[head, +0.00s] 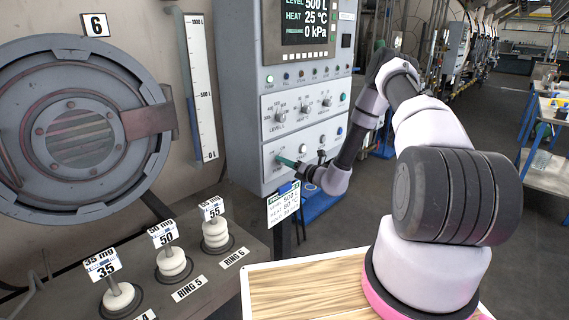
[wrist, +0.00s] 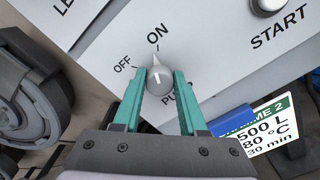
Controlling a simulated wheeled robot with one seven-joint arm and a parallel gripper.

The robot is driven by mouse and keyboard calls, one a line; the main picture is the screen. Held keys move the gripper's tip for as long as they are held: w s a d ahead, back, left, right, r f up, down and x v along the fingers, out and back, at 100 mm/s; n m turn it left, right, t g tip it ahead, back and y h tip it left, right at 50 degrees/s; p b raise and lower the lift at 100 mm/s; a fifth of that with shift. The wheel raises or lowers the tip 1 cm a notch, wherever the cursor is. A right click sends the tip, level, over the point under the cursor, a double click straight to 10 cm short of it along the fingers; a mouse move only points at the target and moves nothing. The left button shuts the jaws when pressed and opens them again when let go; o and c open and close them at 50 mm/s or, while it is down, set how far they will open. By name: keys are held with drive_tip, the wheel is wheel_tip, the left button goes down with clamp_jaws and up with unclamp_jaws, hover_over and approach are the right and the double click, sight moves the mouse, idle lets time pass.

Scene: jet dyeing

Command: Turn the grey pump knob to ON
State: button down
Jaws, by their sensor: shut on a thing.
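The grey pump knob (wrist: 160,81) sits on the light panel in the wrist view, with the printed word ON above it and OFF to its upper left. Its pointed tip aims up, close to the ON mark. My gripper (wrist: 164,77) has its two teal fingers on either side of the knob, shut on it. In the head view my gripper (head: 284,160) reaches the lower left of the control panel (head: 303,150), where the knob is mostly hidden. The printed word below the knob is partly covered by the fingers.
A START button (wrist: 268,5) is right of the knob. A recipe card (head: 283,203) with a blue clip hangs below the panel. The display (head: 305,22) reads 500 L, 25 °C, 0 kPa. Labelled ring stacks (head: 216,234) stand left of my arm, near the round machine door (head: 80,135).

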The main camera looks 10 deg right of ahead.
drive_tip(key=shift+m, duration=0.9)
drive_tip(key=shift+c, duration=2.2)
unclamp_jaws()
drive_tip(key=shift+d, duration=0.1)
drive_tip(key=v, duration=1)
drive_tip(key=shift+s+d, duration=0.2)
drive_tip(key=shift+s, duration=0.1)
